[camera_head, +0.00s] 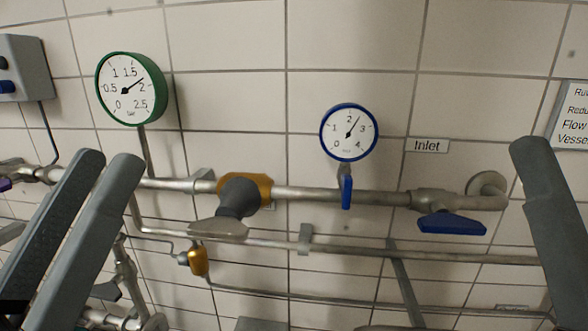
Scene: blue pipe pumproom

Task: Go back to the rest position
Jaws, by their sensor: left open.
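At the right edge, one grey finger of my right gripper (533,150) shows in front of the wall. Its other finger is outside the view, so I cannot tell whether it is open or shut.
A pipe (330,194) runs along the tiled wall with a grey-handled valve (238,200) and a blue-handled valve (452,223). A green-rimmed gauge (130,89) and a blue-rimmed gauge (349,132) stand above. Thinner pipes run below. A grey box (22,65) is at upper left.

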